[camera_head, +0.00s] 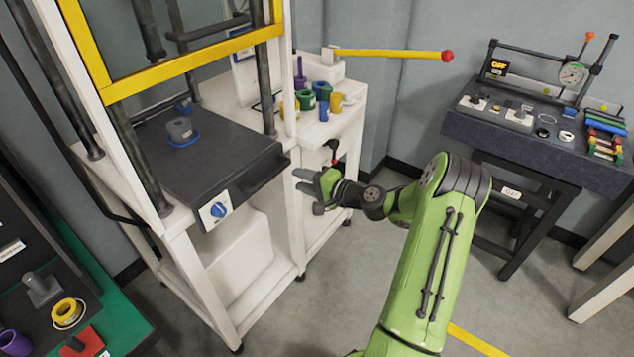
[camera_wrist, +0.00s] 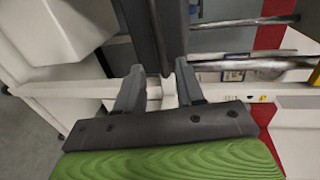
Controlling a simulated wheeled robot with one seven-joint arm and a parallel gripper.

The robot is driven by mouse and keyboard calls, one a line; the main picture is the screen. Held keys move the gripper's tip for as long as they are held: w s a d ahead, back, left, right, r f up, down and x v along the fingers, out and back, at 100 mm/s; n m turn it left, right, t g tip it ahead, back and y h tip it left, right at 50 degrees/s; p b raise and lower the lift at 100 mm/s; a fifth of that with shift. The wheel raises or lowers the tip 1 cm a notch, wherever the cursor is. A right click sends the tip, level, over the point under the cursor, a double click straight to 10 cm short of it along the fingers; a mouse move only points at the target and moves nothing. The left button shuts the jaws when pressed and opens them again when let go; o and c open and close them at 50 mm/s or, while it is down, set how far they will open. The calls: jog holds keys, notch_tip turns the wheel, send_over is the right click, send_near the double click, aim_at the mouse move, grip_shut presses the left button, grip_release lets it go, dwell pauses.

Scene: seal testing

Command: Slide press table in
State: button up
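The press table (camera_head: 235,160) is a dark grey slab inside the white press frame, sticking out at the front under the raised yellow-framed guard. A grey cylindrical part with a blue ring (camera_head: 182,132) sits on it. My gripper (camera_head: 300,181) is just right of the table's front right corner, apart from it in the head view. In the wrist view my gripper (camera_wrist: 159,68) has its two fingers spread with a gap between them. A dark bar (camera_wrist: 160,25) shows beyond the gap; I cannot tell whether it is the table's edge. Nothing appears held.
A blue knob (camera_head: 221,209) is on the press front. A yellow lever with a red end (camera_head: 400,54) extends right above a white bench with several coloured cups (camera_head: 322,92). A dark test table (camera_head: 470,128) stands at right. Floor between is open.

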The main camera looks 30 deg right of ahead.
jog(key=v, duration=0.5)
jog(key=shift+s, duration=0.1)
dwell(1.4)
